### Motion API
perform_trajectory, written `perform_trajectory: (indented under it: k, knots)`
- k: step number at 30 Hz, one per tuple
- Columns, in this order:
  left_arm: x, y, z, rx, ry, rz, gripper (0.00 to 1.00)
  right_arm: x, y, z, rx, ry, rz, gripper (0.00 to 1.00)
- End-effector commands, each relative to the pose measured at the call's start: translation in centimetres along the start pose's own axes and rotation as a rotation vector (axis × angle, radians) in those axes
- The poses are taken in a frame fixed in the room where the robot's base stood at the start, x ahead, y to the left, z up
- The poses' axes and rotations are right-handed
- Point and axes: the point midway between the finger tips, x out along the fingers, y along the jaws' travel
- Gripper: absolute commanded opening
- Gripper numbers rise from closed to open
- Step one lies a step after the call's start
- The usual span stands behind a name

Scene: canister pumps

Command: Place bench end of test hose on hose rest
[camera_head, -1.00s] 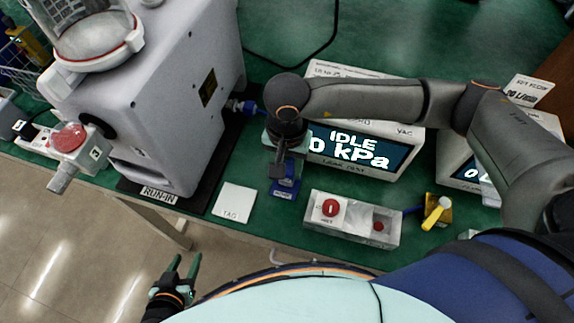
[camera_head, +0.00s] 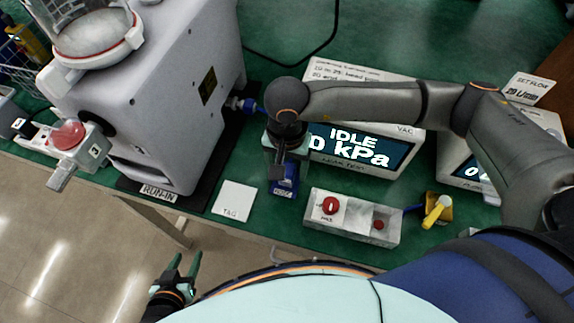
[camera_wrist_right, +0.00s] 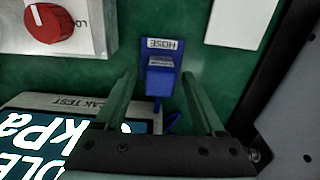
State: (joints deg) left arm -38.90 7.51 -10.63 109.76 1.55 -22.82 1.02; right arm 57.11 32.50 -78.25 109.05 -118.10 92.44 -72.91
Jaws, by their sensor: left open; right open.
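The blue hose rest (camera_head: 284,187) with a HOSE label stands on the green bench. It also shows in the right wrist view (camera_wrist_right: 160,50), where a grey piece sits at its middle. My right gripper (camera_wrist_right: 160,82) is open above it, one finger on each side of the blue part and not closed on anything. A short blue hose piece (camera_wrist_right: 172,122) shows between the fingers, near the palm; where it leads is hidden. My left gripper (camera_head: 184,266) is open and empty, low over the floor.
The grey canister pump (camera_head: 165,90) stands left on a black mat. A leak test box (camera_head: 365,152) reading IDLE is behind my right gripper. A white tag card (camera_head: 234,201) lies left, and a red-knob control box (camera_head: 352,217) and yellow valve (camera_head: 437,210) are right.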

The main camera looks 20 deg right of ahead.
Motion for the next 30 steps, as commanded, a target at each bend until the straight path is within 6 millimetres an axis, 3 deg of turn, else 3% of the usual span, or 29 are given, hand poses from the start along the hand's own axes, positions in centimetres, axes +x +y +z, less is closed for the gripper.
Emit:
perform_trajectory:
  k: [5, 15, 21, 30]
  knots:
    - [-0.3, 0.0, -0.5, 0.000, 0.004, 0.000, 0.50, -0.8, -0.1, -0.1, 0.000, 0.001, -0.002, 0.72]
    - [0.1, 0.0, -0.1, 0.000, 0.007, -0.001, 0.50, -7.8, -0.1, -0.1, -0.001, 0.005, -0.005, 0.72]
    - [0.3, -0.1, 0.1, 0.000, 0.005, -0.001, 0.50, -11.1, -0.1, -0.1, 0.000, 0.002, -0.003, 0.72]
    - [0.3, -0.1, 0.2, 0.000, 0.004, -0.002, 0.50, -12.4, 0.0, 0.0, -0.001, 0.000, 0.000, 0.72]
